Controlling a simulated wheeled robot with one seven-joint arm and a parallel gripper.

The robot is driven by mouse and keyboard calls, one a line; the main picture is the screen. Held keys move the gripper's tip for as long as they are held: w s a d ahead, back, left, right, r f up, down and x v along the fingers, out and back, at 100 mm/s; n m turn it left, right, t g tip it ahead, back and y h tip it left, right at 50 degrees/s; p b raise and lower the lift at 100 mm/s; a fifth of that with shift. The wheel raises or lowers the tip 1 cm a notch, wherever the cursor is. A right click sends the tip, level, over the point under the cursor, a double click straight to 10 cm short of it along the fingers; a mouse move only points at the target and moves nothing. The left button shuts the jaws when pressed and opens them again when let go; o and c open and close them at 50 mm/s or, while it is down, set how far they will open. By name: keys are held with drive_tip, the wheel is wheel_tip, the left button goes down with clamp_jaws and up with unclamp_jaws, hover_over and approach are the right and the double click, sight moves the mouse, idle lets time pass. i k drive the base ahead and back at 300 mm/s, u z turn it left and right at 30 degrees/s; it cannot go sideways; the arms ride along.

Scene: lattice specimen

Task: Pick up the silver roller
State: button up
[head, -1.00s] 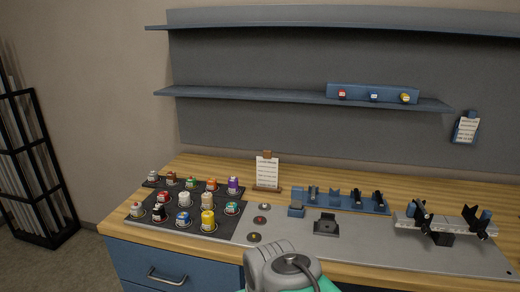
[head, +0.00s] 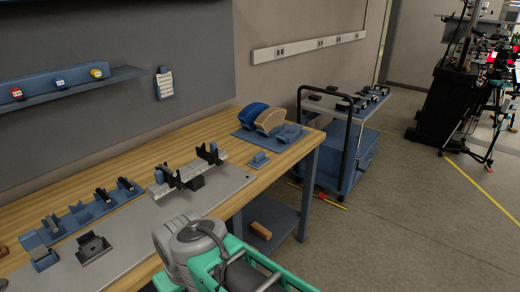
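I cannot make out a silver roller for certain in the head view. A blue rack (head: 88,217) on the bench at the left carries several small dark and grey parts, too small to tell apart. A silver bar fixture with black upright supports (head: 188,176) stands on the grey mat to the right of the rack. My gripper is not in view; only grey and green parts of my arm show at the bottom centre.
The wooden bench (head: 268,182) holds a blue stand with curved blue and tan pieces (head: 270,120). Beyond it stands a blue cart (head: 345,160) with several small items on top. Open floor (head: 410,220) lies at the right; tripods and dark equipment stand behind.

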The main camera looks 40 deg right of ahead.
sight(50, 221)
drive_tip(key=z, duration=0.1)
drive_tip(key=k, duration=0.4)
drive_tip(key=z, duration=0.55)
drive_tip(key=i, duration=0.5)
drive_tip(key=z, duration=0.05)
drive_tip(key=k, duration=0.4)
drive_tip(key=u, duration=1.4)
drive_tip(key=i, duration=1.1)
drive_tip(key=z, duration=0.05)
